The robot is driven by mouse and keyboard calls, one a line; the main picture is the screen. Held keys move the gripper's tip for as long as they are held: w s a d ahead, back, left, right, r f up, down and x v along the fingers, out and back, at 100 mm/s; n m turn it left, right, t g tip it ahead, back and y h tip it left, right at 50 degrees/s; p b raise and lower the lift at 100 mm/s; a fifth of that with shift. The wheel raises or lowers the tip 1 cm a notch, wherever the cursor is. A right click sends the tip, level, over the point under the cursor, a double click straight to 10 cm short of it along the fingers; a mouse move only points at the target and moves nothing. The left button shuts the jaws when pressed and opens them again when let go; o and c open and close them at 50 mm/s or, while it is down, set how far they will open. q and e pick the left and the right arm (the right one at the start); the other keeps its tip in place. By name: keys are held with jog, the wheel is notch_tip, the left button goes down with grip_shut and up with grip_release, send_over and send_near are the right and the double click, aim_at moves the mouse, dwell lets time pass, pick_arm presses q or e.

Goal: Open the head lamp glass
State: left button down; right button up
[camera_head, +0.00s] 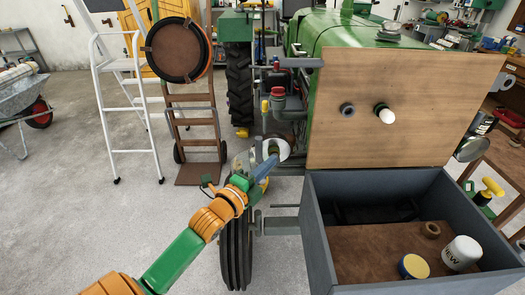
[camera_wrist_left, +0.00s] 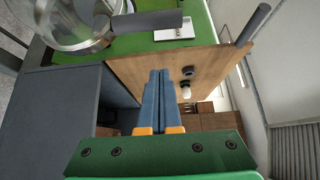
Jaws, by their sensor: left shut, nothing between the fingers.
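A round head lamp (camera_head: 284,149) with a pale rim stands at the tractor's front left in the head view, partly hidden by my left gripper (camera_head: 268,163). In the left wrist view a large round metal rim with clear glass (camera_wrist_left: 85,28) shows at the top left. The blue fingers of my left gripper (camera_wrist_left: 158,76) are shut together there with nothing between them, and apart from the rim in the picture. Whether they touch the lamp I cannot tell. Another round lamp (camera_head: 470,149) shows at the right. My right gripper is not in view.
A wooden board (camera_head: 420,75) carries a white bulb (camera_head: 387,116) and a dark socket (camera_head: 347,110). Below it a grey open box (camera_head: 318,235) holds a white can (camera_head: 461,253), a yellow-topped can (camera_head: 413,267) and a small ring (camera_head: 431,230).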

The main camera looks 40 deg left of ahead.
pick_arm(q)
jog(key=a, duration=0.1)
jog(key=w+a+p, duration=0.1)
jog(key=w+a, duration=0.1)
jog(key=shift+w+a+p, duration=0.25)
jog(key=shift+a+p, duration=0.05)
jog(key=shift+a, duration=0.1)
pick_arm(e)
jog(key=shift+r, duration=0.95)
pick_arm(q)
jog(key=shift+w+d, duration=0.1)
